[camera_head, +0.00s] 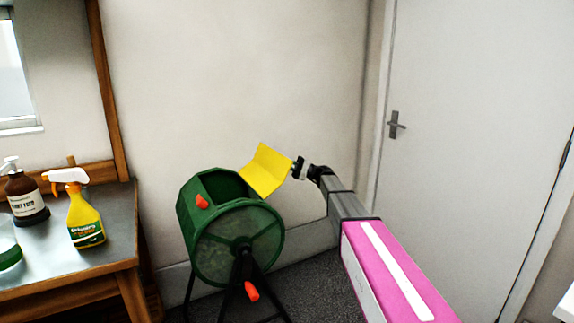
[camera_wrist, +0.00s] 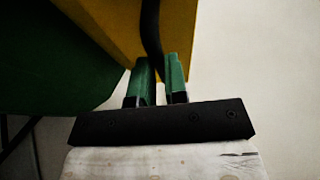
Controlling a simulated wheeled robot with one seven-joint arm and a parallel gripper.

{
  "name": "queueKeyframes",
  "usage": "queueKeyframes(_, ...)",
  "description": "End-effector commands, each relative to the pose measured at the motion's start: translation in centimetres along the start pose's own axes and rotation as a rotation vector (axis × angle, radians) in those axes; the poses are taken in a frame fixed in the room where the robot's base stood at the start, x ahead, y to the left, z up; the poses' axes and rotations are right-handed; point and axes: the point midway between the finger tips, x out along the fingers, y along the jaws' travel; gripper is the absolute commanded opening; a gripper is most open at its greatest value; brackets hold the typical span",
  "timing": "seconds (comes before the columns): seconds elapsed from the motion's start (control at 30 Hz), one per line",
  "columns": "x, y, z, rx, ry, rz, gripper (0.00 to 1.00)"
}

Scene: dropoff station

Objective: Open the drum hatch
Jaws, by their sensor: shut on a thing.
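The green drum (camera_head: 240,238) stands on a dark frame near the wall. Its yellow hatch (camera_head: 265,170) is swung up and stands tilted above the drum's top right, with a dark opening beside it. My gripper (camera_head: 297,168) is at the hatch's right edge. In the wrist view the yellow hatch (camera_wrist: 112,30) fills the upper middle, with a dark curved handle (camera_wrist: 151,30) running down it. My gripper's green fingers (camera_wrist: 159,80) are shut on this handle. The green drum (camera_wrist: 45,60) shows at the left there. The handle is too small to make out in the head view.
A workbench (camera_head: 75,275) at the left bears a yellow spray bottle (camera_head: 85,220) and a brown pump bottle (camera_head: 25,198). Orange knobs (camera_head: 252,291) stick out from the drum. A closed door (camera_head: 470,130) is at the right. The wall behind is bare.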

Motion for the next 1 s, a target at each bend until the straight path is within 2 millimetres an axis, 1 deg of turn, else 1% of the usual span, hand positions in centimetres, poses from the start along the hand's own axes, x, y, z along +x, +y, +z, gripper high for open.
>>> queueKeyframes(0.23,0.0,0.1,0.1,0.001,-0.003,0.004,0.00)
queueKeyframes(0.27,0.0,0.1,0.1,0.001,-0.003,0.004,0.20)
queueKeyframes(0.3,0.0,0.1,0.1,0.001,-0.002,0.004,0.33)
queueKeyframes(0.33,0.0,0.1,0.1,0.001,-0.002,0.004,0.39)
queueKeyframes(0.6,-0.1,0.1,0.0,0.001,-0.001,0.001,0.39)
queueKeyframes(0.73,-0.8,0.0,0.0,0.000,0.000,0.001,0.39)
queueKeyframes(0.87,-2.7,0.1,-0.1,0.001,0.001,0.001,0.39)
queueKeyframes(1.0,-5.5,0.1,-0.1,0.001,0.001,0.002,0.39)
